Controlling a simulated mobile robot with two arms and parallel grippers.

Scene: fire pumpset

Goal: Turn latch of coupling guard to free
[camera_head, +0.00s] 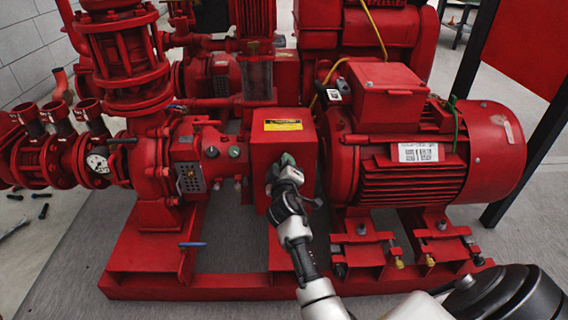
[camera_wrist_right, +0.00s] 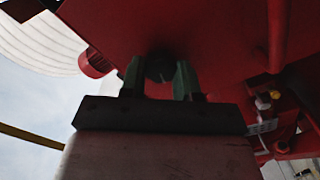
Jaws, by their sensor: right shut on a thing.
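The coupling guard (camera_head: 303,150) is a red box with a yellow warning label, between the pump on the left and the motor on the right. My right gripper (camera_head: 286,163) is at the front face of the guard, below the label. In the right wrist view, its two green-tipped fingers (camera_wrist_right: 160,80) stand on either side of a small dark round latch (camera_wrist_right: 160,64) on a red surface and are shut on it. The gripper hides the latch in the head view. How far the latch is turned cannot be told. My left gripper is not in view.
The large red motor (camera_head: 490,150) stands close on the right of the guard. The pump casing with gauges (camera_head: 205,160) is on the left. A small blue-handled valve (camera_head: 192,244) sticks out low at front. The grey floor (camera_head: 60,270) in front is clear.

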